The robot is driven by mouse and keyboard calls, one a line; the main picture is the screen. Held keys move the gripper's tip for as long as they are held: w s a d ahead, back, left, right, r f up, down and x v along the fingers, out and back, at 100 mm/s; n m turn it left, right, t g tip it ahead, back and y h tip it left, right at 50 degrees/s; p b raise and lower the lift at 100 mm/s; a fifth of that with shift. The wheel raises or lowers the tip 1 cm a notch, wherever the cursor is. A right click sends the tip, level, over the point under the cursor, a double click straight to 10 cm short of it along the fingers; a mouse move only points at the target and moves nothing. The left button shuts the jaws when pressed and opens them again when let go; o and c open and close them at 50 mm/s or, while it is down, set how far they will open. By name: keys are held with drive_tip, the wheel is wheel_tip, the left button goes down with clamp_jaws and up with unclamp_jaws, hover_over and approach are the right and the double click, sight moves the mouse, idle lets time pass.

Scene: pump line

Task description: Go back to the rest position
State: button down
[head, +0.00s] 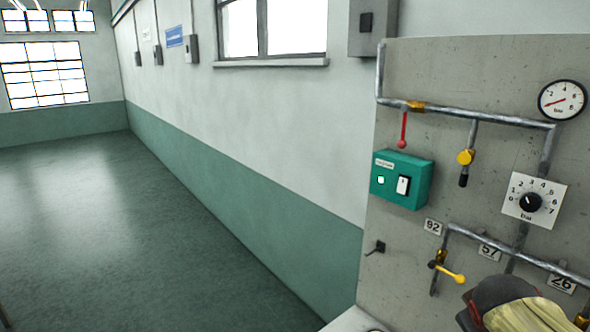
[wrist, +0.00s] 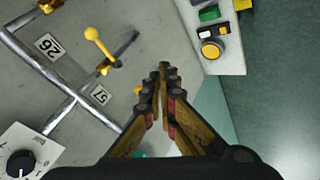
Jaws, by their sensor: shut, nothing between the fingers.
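My gripper (wrist: 163,80) is shut and empty in the wrist view, its fingertips together in front of the concrete panel (wrist: 100,30). It touches nothing that I can make out. In the head view part of my arm shows at the bottom right, in front of the panel (head: 460,75); I cannot make out the fingertips there.
The panel carries pipes, a gauge (head: 562,100), a bar dial (head: 530,202), a green switch box (head: 418,190), a red lever (head: 403,130) and a yellow lever (head: 450,273). A button box (wrist: 212,40) is near my gripper. Open floor (head: 150,230) lies left.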

drive_tip(key=s+a+f+m+y+b, duration=0.1)
drive_tip(key=s+a+f+y+b, duration=0.1)
drive_tip(key=s+a+f+b, duration=0.5)
drive_tip(key=s+a+f+m+g+y+b, duration=0.1)
drive_tip(key=s+a+f+m+y+b, duration=0.1)
drive_tip(key=s+a+f+b, duration=0.6)
drive_tip(key=a+f+b, duration=0.1)
drive_tip(key=a+f, duration=0.2)
drive_tip(key=f, duration=0.3)
drive_tip(key=shift+a+f+y+b, duration=0.2)
drive_tip(key=shift+a+y+b, duration=0.1)
drive_tip(key=shift+y, duration=0.1)
drive_tip(key=c, duration=2.6)
unclamp_jaws()
